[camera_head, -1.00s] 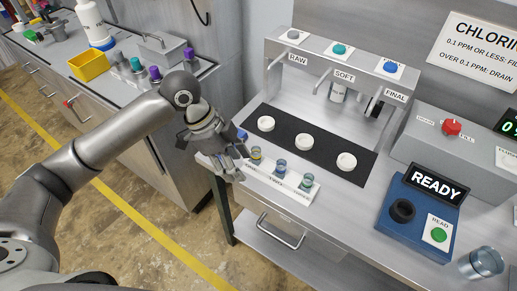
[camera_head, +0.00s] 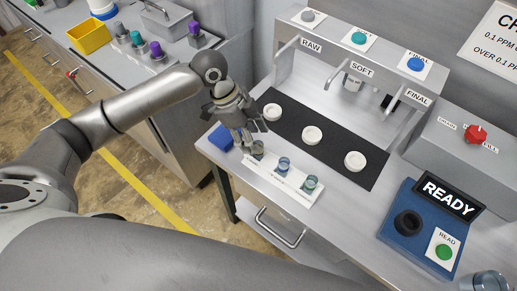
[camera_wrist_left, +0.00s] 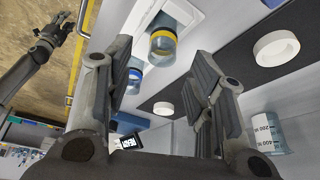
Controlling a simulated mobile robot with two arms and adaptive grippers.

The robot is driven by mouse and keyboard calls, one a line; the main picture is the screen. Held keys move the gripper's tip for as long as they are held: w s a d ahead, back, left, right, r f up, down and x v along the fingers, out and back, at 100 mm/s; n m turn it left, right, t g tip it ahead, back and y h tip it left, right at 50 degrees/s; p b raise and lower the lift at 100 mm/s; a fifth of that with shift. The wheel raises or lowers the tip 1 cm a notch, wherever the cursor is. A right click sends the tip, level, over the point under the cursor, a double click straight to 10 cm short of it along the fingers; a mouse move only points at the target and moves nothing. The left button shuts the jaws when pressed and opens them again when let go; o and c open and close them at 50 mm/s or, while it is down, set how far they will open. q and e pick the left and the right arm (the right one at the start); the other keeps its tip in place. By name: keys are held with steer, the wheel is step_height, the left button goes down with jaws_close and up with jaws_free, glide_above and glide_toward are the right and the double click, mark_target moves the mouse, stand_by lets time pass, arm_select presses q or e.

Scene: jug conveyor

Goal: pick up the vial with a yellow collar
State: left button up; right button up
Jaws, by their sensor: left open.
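The vial with a yellow collar (camera_wrist_left: 163,46) stands upright in a white rack (camera_head: 279,182). In the head view it is the leftmost vial (camera_head: 258,151), partly hidden by my left gripper (camera_head: 246,143). The left gripper is open. In the left wrist view its two fingers (camera_wrist_left: 162,58) frame the yellow-collared vial near their tips, with nothing held. A blue-collared vial (camera_wrist_left: 135,77) stands beside it; it is the middle vial (camera_head: 284,164) in the head view. A third vial (camera_head: 311,182) is at the rack's right. A small dark gripper (camera_wrist_left: 66,27) shows in the left wrist view, its jaws unclear.
A black mat (camera_head: 330,150) with three white discs lies behind the rack, under the taps. A blue block (camera_head: 221,138) sits left of the rack. A blue reader (camera_head: 402,250) stands to the right. A graduated clear jug (camera_wrist_left: 266,132) shows in the wrist view.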

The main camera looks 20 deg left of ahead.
mark_target(262, 154)
arm_select(q)
steer(key=x, duration=0.1)
steer(key=p+x, duration=0.1)
steer(key=x, duration=0.1)
steer(key=shift+a+f, duration=0.25)
steer(key=shift+f, duration=0.15)
steer(key=shift+d+f, duration=0.1)
steer(key=shift+f, duration=0.3)
steer(key=shift+c, duration=0.3)
steer(key=c, duration=0.9)
arm_select(e)
steer(key=shift+w+a+r, duration=0.15)
steer(key=shift+w+r, duration=0.85)
steer(key=shift+r, duration=0.05)
